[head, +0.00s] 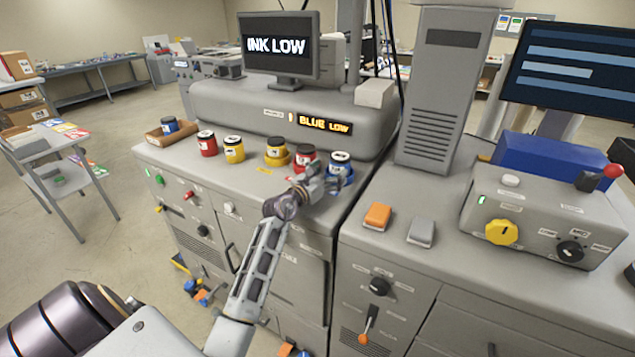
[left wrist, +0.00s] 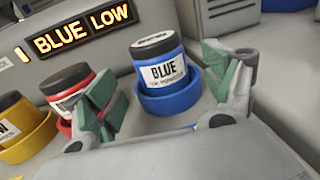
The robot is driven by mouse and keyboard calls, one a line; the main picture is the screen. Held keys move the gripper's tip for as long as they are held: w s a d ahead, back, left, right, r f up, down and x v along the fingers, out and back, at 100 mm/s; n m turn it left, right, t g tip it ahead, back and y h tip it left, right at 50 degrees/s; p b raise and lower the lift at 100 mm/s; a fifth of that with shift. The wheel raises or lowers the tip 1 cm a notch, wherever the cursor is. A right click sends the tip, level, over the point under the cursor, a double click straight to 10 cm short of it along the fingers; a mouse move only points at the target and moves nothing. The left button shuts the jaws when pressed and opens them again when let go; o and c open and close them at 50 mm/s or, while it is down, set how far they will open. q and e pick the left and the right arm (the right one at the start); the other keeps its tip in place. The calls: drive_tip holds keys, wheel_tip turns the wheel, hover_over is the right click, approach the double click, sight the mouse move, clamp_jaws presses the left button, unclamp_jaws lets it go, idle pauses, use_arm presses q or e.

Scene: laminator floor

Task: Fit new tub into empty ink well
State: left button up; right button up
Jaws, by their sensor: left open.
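A blue tub (head: 341,158) with a dark lid and a white label sits in the blue ink well (head: 346,180), at the right end of the row on the grey machine. In the left wrist view the tub (left wrist: 162,75) reads BLUE and stands inside the blue well (left wrist: 168,103). My left gripper (head: 318,184) is open in front of it, its green-padded fingers (left wrist: 158,88) to either side and apart from the tub. Another blue tub (head: 169,125) stands in a cardboard tray (head: 155,139) at the machine's left end. My right gripper is out of view.
A red tub (head: 207,143) and a yellow tub (head: 234,149) stand loose. Wells with yellow (head: 277,150) and red (head: 305,159) tubs are left of the blue well. Behind, a sign (head: 325,125) reads BLUE LOW and a monitor (head: 279,46) INK LOW.

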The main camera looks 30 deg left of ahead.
use_arm(q)
drive_tip(key=shift+s+a+b, duration=0.15)
drive_tip(key=shift+s+b, duration=0.1)
drive_tip(key=shift+s, duration=1.25)
drive_tip(key=shift+s+a+b, duration=0.15)
drive_tip(key=shift+s+b, duration=0.05)
drive_tip(key=shift+s, duration=1.3)
